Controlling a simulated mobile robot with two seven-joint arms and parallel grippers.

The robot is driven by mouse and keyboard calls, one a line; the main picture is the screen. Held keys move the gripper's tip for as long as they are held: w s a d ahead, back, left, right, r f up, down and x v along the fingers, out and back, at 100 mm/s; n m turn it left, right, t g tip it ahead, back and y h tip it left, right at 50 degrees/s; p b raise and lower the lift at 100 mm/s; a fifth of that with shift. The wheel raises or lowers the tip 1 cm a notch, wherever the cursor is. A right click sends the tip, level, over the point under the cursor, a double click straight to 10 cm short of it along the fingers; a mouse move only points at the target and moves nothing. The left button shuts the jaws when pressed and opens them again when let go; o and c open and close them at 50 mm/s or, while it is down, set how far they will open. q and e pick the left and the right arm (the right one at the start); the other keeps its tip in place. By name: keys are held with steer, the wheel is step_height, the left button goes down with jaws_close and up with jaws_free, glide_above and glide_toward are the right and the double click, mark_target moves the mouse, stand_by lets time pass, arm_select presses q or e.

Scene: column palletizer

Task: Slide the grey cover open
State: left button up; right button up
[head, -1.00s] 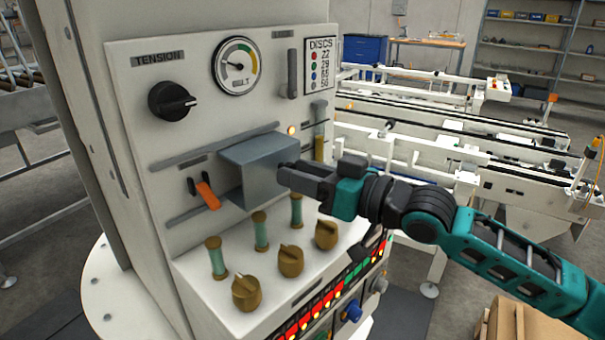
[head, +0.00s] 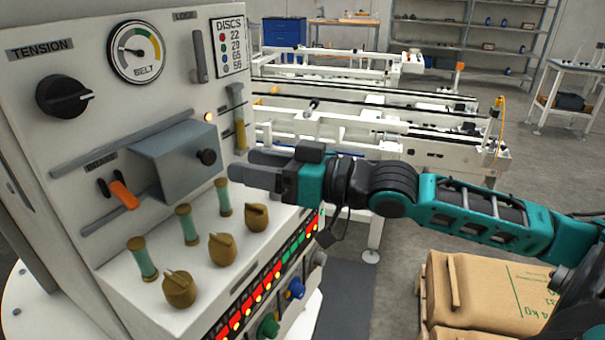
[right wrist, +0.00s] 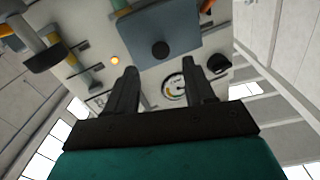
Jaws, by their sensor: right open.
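The grey cover (head: 172,160) is a box-shaped hood with a dark round knob (head: 206,157), set between two grey rails (head: 135,142) on the white panel. An orange lever (head: 122,193) shows uncovered just left of it. My right gripper (head: 240,166) is open and empty, to the right of the knob and apart from it. In the right wrist view the cover (right wrist: 165,25) and its knob (right wrist: 160,49) appear beyond the two spread fingers (right wrist: 160,85). My left gripper is not in view.
Below the cover, a ledge holds several brass knobs (head: 222,249) and green cylinders (head: 187,224). A black tension dial (head: 63,97) and a belt gauge (head: 136,52) sit above. Cardboard-coloured sacks (head: 490,300) are stacked at lower right. Conveyors (head: 400,135) stand behind.

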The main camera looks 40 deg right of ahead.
steer(key=p+v, duration=0.2)
steer(key=v, duration=0.5)
steer(key=shift+p, duration=0.35)
stand_by(0.4)
stand_by(0.6)
steer(key=s+d+f+m+h, duration=0.2)
steer(key=d+f+h, duration=0.15)
steer(key=f, duration=0.75)
steer(key=s+d+f+m+h, duration=0.1)
steer(key=s+d+f+h, duration=0.3)
steer(key=f, duration=0.6)
steer(key=s+a+f+g+h, duration=0.1)
steer(key=a+f+g, duration=0.2)
steer(key=a+f, duration=1)
steer(key=shift+s+a+g, duration=0.3)
steer(key=shift+s+a, duration=0.1)
steer(key=shift+a, duration=0.85)
